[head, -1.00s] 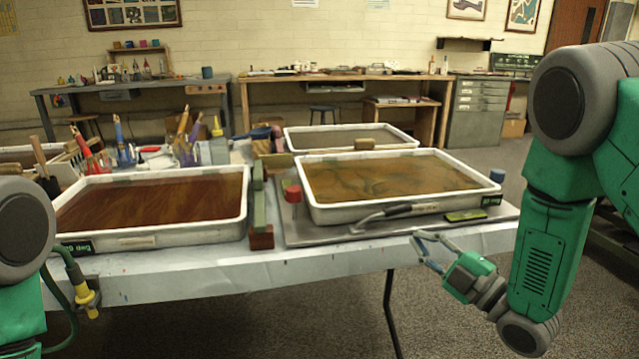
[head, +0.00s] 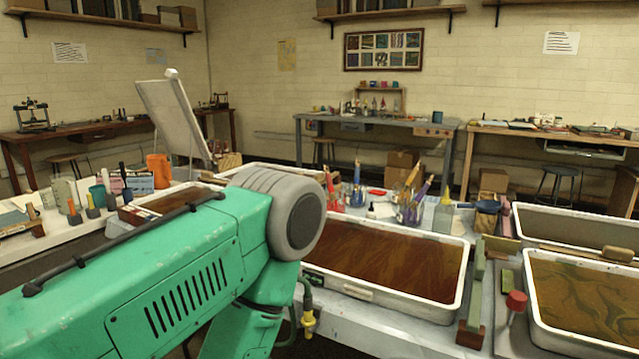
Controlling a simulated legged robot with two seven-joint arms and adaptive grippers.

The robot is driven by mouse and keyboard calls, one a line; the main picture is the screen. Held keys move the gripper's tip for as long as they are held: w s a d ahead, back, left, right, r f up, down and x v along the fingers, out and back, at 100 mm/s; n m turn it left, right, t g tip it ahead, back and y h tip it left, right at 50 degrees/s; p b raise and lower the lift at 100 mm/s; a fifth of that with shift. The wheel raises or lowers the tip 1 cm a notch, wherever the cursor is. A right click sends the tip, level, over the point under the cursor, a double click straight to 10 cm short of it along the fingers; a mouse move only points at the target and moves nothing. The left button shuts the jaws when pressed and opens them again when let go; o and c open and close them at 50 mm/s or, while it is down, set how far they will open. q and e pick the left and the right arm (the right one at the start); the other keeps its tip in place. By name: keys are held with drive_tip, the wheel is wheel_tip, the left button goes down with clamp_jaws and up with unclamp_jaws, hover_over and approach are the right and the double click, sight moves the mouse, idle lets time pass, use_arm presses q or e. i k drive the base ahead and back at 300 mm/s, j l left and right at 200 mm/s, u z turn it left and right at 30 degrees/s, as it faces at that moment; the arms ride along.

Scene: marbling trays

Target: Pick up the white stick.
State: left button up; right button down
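I cannot make out a white stick in the head view. My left arm crosses the lower left of the picture, and its forearm runs down out of the bottom edge, so the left gripper is out of view. My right arm and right gripper are also out of view. My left arm hides part of the tables behind it, including the near left side of the white tray (head: 461,280) with the red-brown bath.
Another white tray (head: 532,318), with an olive marbled bath, stands at the right edge. Brush jars (head: 408,212) stand behind the red-brown tray. A left table holds bottles, an orange container (head: 158,171) and stamps. A white board (head: 172,115) leans behind.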

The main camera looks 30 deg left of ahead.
sight(104, 173)
drive_tip(key=j+u, duration=0.2)
drive_tip(key=u, duration=0.5)
drive_tip(key=i+j+u, duration=0.15)
drive_tip(key=j, duration=0.25)
drive_tip(key=j+u, duration=0.2)
drive_tip(key=j, duration=0.2)
drive_tip(key=i+j+u, duration=0.15)
drive_tip(key=j, duration=0.2)
drive_tip(key=i+j+u, duration=0.35)
drive_tip(key=j, duration=0.3)
drive_tip(key=i+j, duration=0.45)
drive_tip(key=j, duration=0.2)
drive_tip(key=z, duration=3.1)
drive_tip(key=u, duration=3.1)
